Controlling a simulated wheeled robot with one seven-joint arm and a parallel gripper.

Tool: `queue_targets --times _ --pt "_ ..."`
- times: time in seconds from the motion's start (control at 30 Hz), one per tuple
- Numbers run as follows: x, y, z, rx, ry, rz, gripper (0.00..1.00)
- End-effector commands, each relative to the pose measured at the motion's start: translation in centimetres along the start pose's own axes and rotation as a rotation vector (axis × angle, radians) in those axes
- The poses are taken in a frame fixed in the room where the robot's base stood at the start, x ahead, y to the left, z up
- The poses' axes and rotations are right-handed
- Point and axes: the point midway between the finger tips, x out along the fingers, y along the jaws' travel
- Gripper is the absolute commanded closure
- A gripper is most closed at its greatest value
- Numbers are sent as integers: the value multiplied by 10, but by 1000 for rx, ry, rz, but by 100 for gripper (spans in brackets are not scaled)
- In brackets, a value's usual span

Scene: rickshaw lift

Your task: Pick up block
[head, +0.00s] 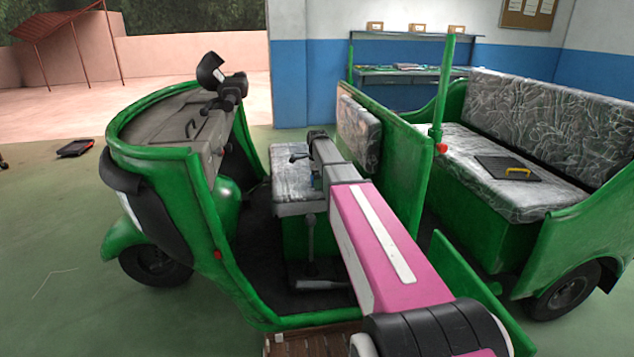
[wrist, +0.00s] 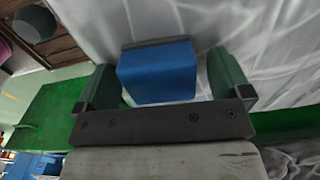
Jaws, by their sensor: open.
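A blue block (wrist: 157,75) sits on the plastic-wrapped front seat (wrist: 262,60), with a dark strip along its far edge. My gripper (wrist: 161,64) is open, with one green-grey finger on each side of the block in the wrist view. The block looks very close to the left finger, and a narrow gap shows at the right finger. I cannot tell whether either touches it. In the head view my arm reaches over the seat (head: 290,182) of the green rickshaw (head: 400,205) and hides most of the block.
The rickshaw's handlebar (head: 232,88) and front body (head: 190,135) stand left of my arm. A green partition (head: 405,170) with a padded backrest (head: 358,133) is close on the right. A dark clipboard (head: 507,168) lies on the rear bench (head: 470,165). Open floor (head: 60,230) lies to the left.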

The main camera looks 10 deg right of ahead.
Motion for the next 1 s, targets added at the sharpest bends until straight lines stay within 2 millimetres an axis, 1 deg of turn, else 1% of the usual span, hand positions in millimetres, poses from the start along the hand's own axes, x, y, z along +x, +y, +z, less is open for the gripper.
queue_targets --times 0.07,0.1,0.17,0.2,0.23,0.53,0.67,0.77,0.87,0.97,1.0 --pt "0 0 0 0 0 0 4" --pt "0 0 0 0 0 0 17" --pt "0 0 0 0 0 0 37" --pt "0 0 0 0 0 0 50" --pt "0 0 0 0 0 0 58" --pt "-1 0 0 0 0 0 58" --pt "-5 0 0 0 0 -1 58" --pt "-12 0 0 0 0 -1 58" --pt "-26 0 0 0 0 -2 58" --pt "-46 1 0 0 0 -3 58" --pt "-50 16 6 -2 0 -2 58"
